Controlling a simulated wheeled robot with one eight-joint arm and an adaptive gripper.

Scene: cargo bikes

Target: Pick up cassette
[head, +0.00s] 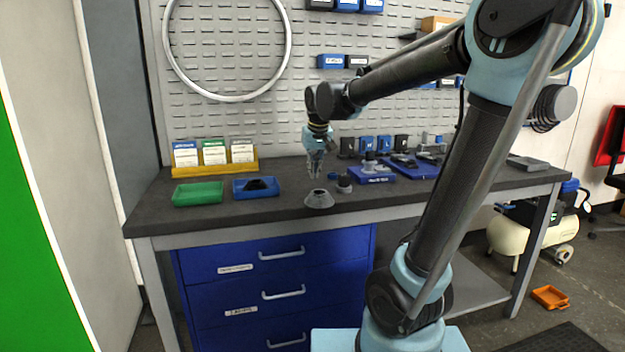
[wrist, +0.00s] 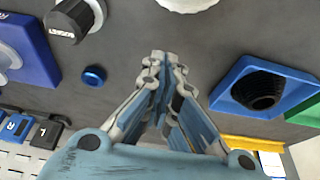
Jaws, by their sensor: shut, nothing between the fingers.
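My gripper (head: 315,172) hangs over the workbench, fingers pointing down. In the wrist view its fingertips (wrist: 165,56) meet and hold nothing. A grey, cone-shaped stepped piece (head: 319,199), which looks like the cassette, stands on the bench near the front edge, just in front of my gripper. Only the edge of a pale grey piece (wrist: 188,4), likely the same one, shows at the top of the wrist view. A black ribbed piece (wrist: 260,90) lies in a blue tray (head: 240,192) to the left in the head view. I cannot tell whether it is a cassette part.
A green tray (head: 198,194) and a yellow card holder (head: 215,170) are on the left. A small blue round part (wrist: 94,75) and a dark knob-like part (head: 344,184) lie beside my gripper. Blue fixtures (head: 372,174) stand to the right. A pegboard (head: 330,100) rises behind.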

